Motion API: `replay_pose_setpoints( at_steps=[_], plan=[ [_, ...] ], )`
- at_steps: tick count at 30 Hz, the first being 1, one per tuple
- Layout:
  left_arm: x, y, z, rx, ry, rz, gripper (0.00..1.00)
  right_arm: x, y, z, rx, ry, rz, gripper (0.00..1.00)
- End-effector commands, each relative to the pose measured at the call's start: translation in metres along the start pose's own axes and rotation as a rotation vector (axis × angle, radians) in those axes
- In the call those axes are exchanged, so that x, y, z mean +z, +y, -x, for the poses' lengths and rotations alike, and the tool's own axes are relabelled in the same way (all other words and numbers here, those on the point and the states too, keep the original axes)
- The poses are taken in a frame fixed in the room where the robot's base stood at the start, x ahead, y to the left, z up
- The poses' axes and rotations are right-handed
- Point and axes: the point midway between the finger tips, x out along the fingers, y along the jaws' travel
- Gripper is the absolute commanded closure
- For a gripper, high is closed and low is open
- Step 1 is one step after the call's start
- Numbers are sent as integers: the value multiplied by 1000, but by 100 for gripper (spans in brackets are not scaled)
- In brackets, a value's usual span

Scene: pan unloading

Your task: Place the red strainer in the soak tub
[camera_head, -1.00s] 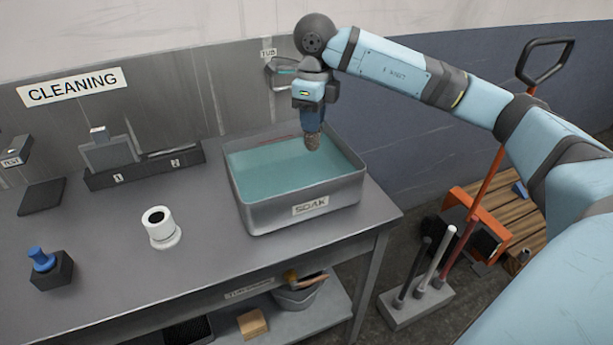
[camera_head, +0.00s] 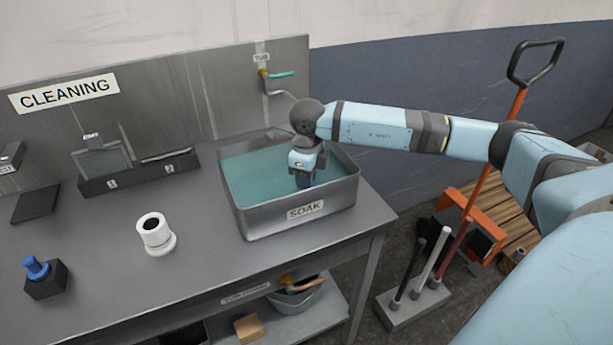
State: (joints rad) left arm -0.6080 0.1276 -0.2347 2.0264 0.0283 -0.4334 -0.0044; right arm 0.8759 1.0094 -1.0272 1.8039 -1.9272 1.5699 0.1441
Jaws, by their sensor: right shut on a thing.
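The soak tub (camera_head: 341,193) is a grey metal tub labelled SOAK, holding blue-green water, at the right end of the bench. My right gripper (camera_head: 304,178) points down inside the tub, close to the water near its right side. I cannot make out a red strainer in this view. My left gripper is not in view.
A tap (camera_head: 266,74) stands behind the tub. A white cylinder (camera_head: 156,234), a blue-topped black block (camera_head: 45,281) and a dark slotted rack (camera_head: 140,175) stand on the grey bench (camera_head: 200,215). Handled tools (camera_head: 424,270) stand on the floor to the right.

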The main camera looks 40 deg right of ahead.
Motion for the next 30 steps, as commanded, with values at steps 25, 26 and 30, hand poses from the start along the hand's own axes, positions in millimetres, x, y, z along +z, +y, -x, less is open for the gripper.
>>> replay_pose_setpoints(
  at_steps=[25, 26, 30],
  plan=[
    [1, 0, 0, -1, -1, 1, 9, 1, 0, 12, -2, -3, 0, 50],
    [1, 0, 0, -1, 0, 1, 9, 1, 0, 17, -2, -4, 0, 50],
    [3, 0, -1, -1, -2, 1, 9, 1, 0, 46, -3, -4, 0, 50]
  ],
)
